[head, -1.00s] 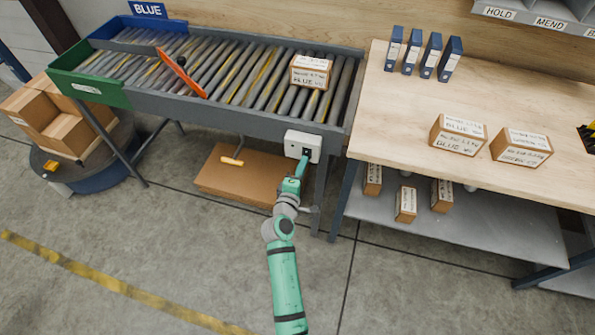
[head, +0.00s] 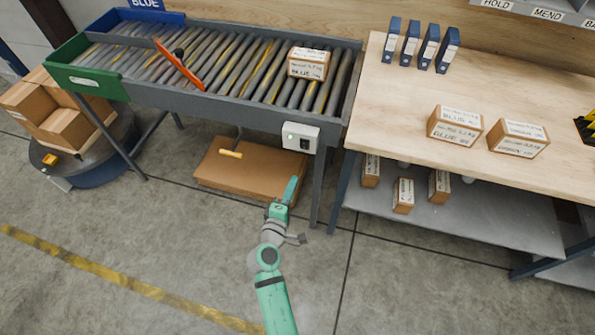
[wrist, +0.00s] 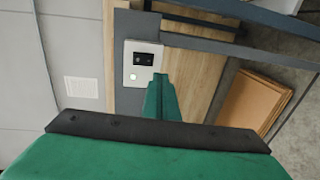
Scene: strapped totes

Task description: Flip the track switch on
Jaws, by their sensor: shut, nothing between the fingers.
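The track switch is a black rocker in a pale box (head: 301,138) on the front rail of the roller track, near its right end. A small green light shows on the box's left side. In the wrist view the switch box (wrist: 142,64) stands upright with the black rocker above and a lit green light below. My gripper (head: 291,188) is shut and empty, below the box and apart from it. In the wrist view its green fingers (wrist: 160,97) point toward the box's lower right.
A carton (head: 308,63) sits on the roller track (head: 230,75), with an orange diverter arm (head: 180,64) across the rollers farther left. A flat brown box (head: 240,172) lies under the track. The workbench (head: 400,100) on the right holds binders and cartons.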

